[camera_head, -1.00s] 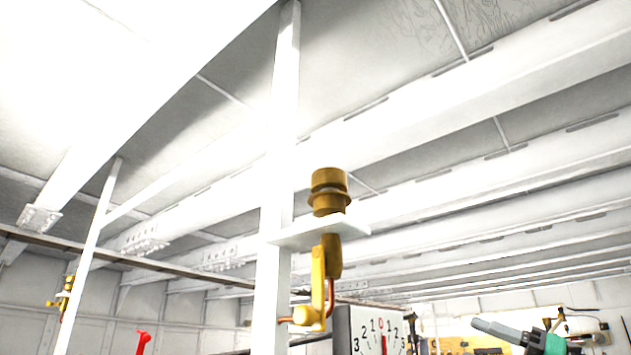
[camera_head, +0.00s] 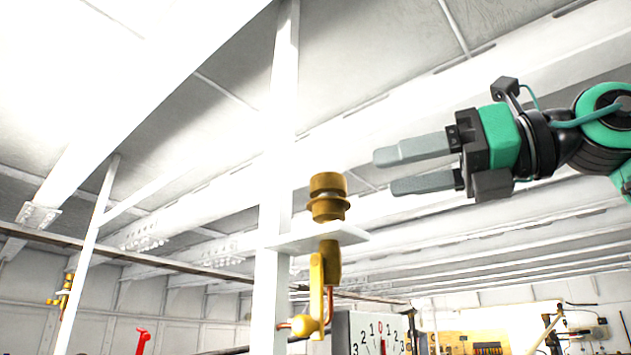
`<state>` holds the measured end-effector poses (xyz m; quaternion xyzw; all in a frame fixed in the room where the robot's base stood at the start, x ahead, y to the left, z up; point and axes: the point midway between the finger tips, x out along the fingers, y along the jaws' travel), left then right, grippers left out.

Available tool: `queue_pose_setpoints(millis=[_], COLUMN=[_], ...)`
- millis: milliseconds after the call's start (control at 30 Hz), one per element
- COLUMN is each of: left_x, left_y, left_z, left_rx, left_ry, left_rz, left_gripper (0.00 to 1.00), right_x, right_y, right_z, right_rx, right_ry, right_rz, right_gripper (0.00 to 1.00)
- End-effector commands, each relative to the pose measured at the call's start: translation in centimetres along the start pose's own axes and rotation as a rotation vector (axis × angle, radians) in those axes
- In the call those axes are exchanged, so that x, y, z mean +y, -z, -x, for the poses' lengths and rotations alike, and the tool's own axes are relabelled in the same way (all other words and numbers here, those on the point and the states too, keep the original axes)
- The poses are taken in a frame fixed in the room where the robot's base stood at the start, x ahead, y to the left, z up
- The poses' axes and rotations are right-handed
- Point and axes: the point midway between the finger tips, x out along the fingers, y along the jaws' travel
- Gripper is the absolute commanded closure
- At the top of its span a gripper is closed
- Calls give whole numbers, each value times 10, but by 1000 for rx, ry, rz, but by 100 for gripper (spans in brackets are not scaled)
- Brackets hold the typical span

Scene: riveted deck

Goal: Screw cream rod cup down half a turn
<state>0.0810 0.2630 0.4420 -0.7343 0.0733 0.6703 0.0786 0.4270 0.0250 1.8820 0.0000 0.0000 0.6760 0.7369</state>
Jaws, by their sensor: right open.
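A brass-coloured cup (camera_head: 327,197) stands upright on a small white shelf (camera_head: 318,238) fixed to a white post. It is ochre-gold rather than clearly cream, with a flared ring near its base. A brass fitting with a lever (camera_head: 317,290) hangs below the shelf. My right gripper (camera_head: 384,172) is at the right, a little above and to the right of the cup. Its two grey fingers are apart, point left, and have nothing between them. The fingers do not touch the cup. My left gripper is not in view.
A white post (camera_head: 273,190) rises just left of the cup. A dial box with numbers (camera_head: 366,330) sits below the shelf at the right. A second post with brass fittings (camera_head: 66,292) and a red handle (camera_head: 142,340) stand at the left. White beams cross overhead.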

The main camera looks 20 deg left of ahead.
Motion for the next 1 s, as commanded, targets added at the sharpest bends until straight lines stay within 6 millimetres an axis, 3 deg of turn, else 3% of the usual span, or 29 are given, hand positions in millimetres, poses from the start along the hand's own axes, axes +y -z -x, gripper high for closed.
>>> queue_pose_setpoints(millis=[300,500,700,967,1000], left_x=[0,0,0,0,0], left_y=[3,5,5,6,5], left_z=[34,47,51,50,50], left_rx=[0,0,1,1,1], left_ry=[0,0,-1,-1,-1], left_rz=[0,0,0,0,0], left_gripper=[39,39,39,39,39], right_x=[0,0,0,0,0], right_y=[-5,-3,-1,0,0], right_z=[-70,-100,-112,-113,-113], right_rx=[2,0,0,-1,-1], right_ry=[-3,-3,-2,-1,-1], right_rz=[-1,-3,-2,-2,-2], right_gripper=[39,39,39,39,45])
